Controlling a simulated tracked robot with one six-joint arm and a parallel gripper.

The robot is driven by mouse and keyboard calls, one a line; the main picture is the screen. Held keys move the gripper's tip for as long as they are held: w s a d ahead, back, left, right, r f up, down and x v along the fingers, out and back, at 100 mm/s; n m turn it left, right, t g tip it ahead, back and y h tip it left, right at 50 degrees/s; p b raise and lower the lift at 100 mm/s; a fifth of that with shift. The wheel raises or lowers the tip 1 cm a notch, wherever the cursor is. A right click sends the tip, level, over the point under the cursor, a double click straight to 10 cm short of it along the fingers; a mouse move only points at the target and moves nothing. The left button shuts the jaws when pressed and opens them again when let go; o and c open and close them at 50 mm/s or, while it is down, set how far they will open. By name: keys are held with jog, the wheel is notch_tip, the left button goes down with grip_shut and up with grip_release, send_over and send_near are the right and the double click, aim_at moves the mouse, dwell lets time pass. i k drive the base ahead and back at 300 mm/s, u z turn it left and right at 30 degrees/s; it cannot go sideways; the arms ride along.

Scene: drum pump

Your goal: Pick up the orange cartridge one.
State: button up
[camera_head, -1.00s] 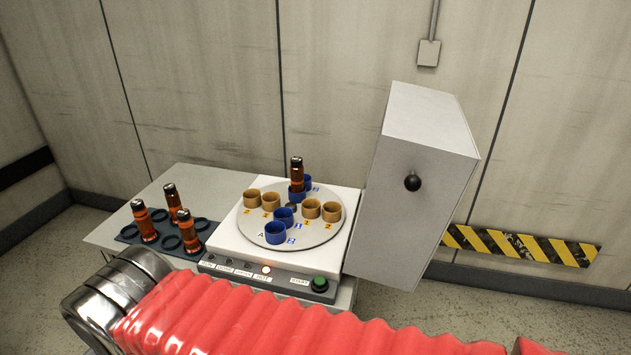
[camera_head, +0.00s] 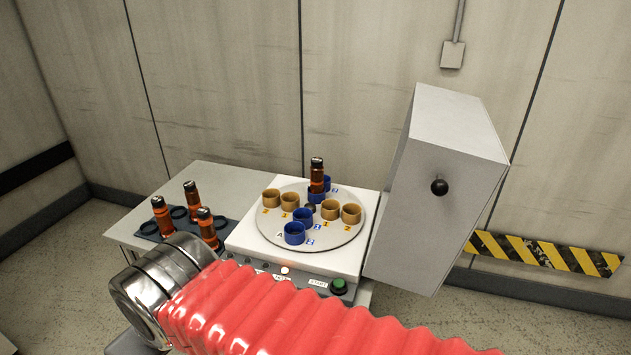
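Three orange cartridges with black caps stand upright in a dark rack (camera_head: 148,228) on the left of the table: a left one (camera_head: 163,218), a back one (camera_head: 193,203) and a front one (camera_head: 208,232). Another orange cartridge (camera_head: 317,178) stands upright in a blue cup on the round plate (camera_head: 343,238) of the white machine. I cannot tell which is cartridge one. My gripper is not in view; only my red-sleeved arm with its metal joint crosses the bottom, hiding the machine's front left and part of the rack.
The plate carries blue cups (camera_head: 294,233) and tan cups (camera_head: 351,213) with number labels. A green button (camera_head: 338,285) is on the machine's front panel. A large grey lid (camera_head: 436,190) with a black knob (camera_head: 439,187) stands open on the right. Bare table (camera_head: 190,178) lies behind the rack.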

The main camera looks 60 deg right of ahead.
aim_at(317, 168)
jog(key=i, duration=0.95)
